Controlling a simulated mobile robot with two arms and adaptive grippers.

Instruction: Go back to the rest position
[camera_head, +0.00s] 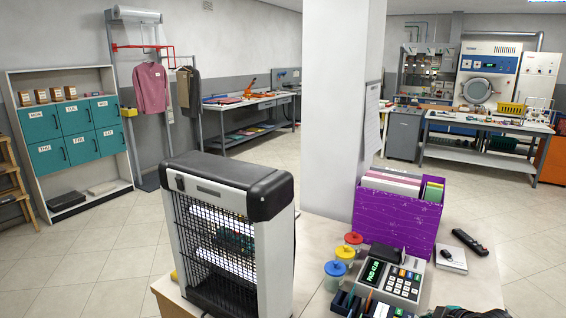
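The task names no object, only a rest position. Neither of my grippers can be made out in the head view. A dark shape (468,313) is cut off at the bottom edge, right of the middle, and I cannot tell what it is.
A counter (318,290) lies in front. A white pillar (335,110) rises behind. Open floor lies left.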

